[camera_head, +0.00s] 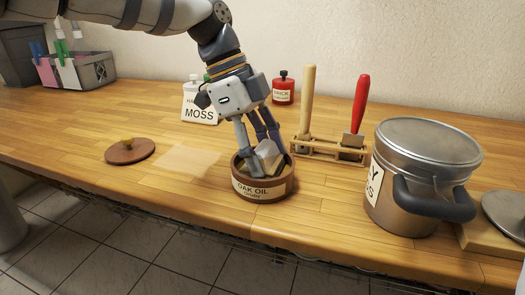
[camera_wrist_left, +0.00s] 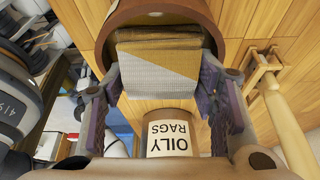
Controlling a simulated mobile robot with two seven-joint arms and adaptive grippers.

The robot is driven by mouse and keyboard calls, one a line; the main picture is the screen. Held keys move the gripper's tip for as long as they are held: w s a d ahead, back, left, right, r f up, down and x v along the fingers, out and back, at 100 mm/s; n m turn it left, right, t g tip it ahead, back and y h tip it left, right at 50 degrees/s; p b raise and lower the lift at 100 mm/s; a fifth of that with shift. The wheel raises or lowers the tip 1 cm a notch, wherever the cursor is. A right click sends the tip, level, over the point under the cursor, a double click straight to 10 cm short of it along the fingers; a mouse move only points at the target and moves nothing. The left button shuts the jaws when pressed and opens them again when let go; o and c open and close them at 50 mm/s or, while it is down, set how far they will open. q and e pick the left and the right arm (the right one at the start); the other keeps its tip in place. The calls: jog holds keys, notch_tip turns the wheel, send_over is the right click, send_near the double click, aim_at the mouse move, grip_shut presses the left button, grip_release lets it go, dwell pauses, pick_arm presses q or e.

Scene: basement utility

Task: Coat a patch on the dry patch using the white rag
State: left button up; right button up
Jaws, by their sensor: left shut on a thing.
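The white rag (camera_head: 268,156) is held in my left gripper (camera_head: 266,150), in the mouth of the round brown tin of oak oil (camera_head: 262,190). How deep its lower end goes is hidden by the tin's wall. In the left wrist view the rag (camera_wrist_left: 150,65) is between the two fingers of my left gripper (camera_wrist_left: 155,92); it is part grey-white, part tan. The dry patch (camera_head: 186,160) is a paler area on the wooden bench top, left of the tin. It is bare. My right gripper is not in view.
A brown lid with a knob (camera_head: 130,151) lies left of the patch. A white moss bottle (camera_head: 200,104) and a red bottle (camera_head: 284,88) stand behind. A rack with two handled tools (camera_head: 330,150) and a metal pot (camera_head: 425,165) stand right. The bench's front edge is close.

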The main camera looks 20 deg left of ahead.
aim_at(263, 146)
pick_arm(q)
jog(key=shift+f, duration=0.1)
jog(key=shift+r, duration=3.6)
jog(key=shift+f, duration=0.1)
